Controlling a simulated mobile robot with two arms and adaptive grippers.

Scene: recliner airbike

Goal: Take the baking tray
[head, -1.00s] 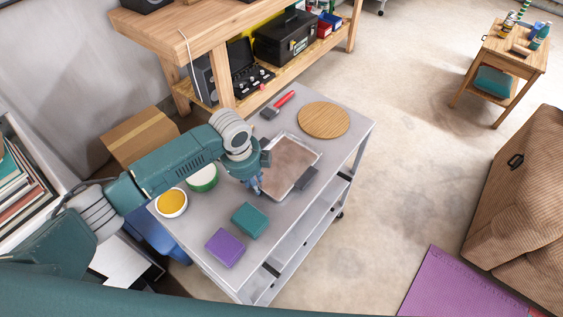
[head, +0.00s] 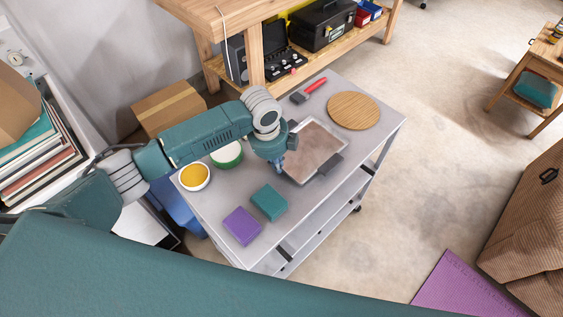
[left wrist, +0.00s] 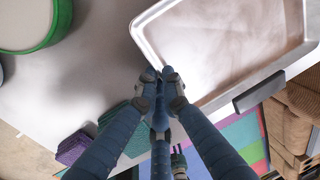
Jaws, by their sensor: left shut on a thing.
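The baking tray (head: 313,150) is a shallow metal tray with a brownish inside and a dark handle at its near right side. It is on or just over the grey cart top. My left gripper (head: 279,165) is at the tray's near left edge, pointing down. In the left wrist view, the baking tray (left wrist: 215,50) fills the upper right, and the fingers of my left gripper (left wrist: 160,80) are closed together on the rim at its near left corner. The head view does not show whether the tray is lifted. My right gripper is not in view.
On the cart (head: 210,205) are a round wooden board (head: 353,110), a red-handled brush (head: 314,87), a green-rimmed bowl (head: 227,155), a bowl with yellow contents (head: 194,176), a teal block (head: 269,202) and a purple block (head: 242,226).

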